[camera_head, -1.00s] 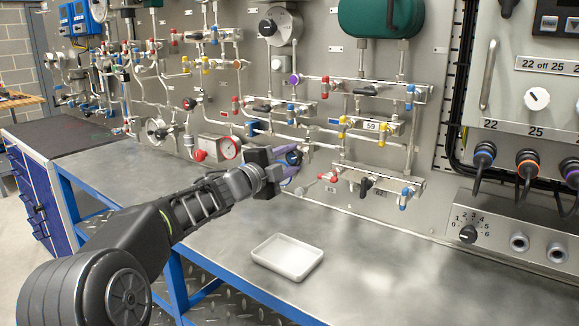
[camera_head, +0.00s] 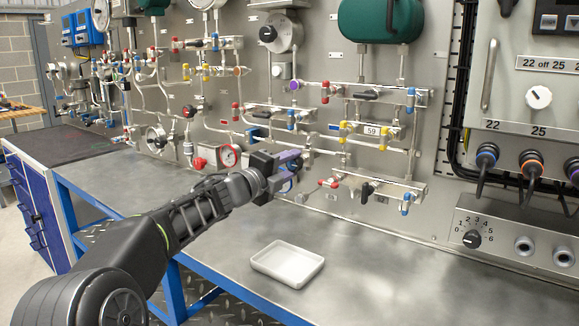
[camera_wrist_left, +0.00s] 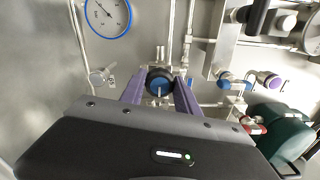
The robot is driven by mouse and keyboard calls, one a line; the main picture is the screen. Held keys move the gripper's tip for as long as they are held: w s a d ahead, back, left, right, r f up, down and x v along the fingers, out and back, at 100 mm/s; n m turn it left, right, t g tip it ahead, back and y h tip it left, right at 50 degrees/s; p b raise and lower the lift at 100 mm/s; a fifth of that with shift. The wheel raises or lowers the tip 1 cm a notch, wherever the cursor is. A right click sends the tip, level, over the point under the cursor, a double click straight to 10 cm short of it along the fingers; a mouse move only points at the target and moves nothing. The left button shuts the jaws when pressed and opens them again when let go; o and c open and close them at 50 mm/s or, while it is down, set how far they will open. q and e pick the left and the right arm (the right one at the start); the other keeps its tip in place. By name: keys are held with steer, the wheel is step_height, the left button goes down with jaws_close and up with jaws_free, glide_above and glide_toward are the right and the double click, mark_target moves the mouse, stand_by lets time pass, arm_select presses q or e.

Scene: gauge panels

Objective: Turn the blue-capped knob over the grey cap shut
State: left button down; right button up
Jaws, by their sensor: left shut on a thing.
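My left gripper (camera_head: 291,172) reaches the panel from the left in the head view, with its purple fingers pointing at the pipework. In the left wrist view, its two fingers (camera_wrist_left: 159,92) are shut on the blue-capped knob (camera_wrist_left: 158,81), one finger on each side of it. A metal fitting shows just beyond the knob in that view. In the head view the knob is hidden by the gripper. I cannot clearly make out the grey cap. My right gripper is in neither view.
A white tray (camera_head: 287,264) lies on the metal bench (camera_head: 390,275), whose top is otherwise mostly clear. A red-rimmed gauge (camera_head: 229,156) is left of the gripper. Pipes and valves with red, yellow and blue caps crowd the panel. A blue-rimmed gauge (camera_wrist_left: 107,14) shows in the wrist view.

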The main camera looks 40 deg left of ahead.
arm_select(q)
steer(key=c, duration=0.9)
jaws_free()
steer(key=s, duration=0.7)
steer(key=shift+s, duration=0.35)
steer(key=shift+d, duration=0.1)
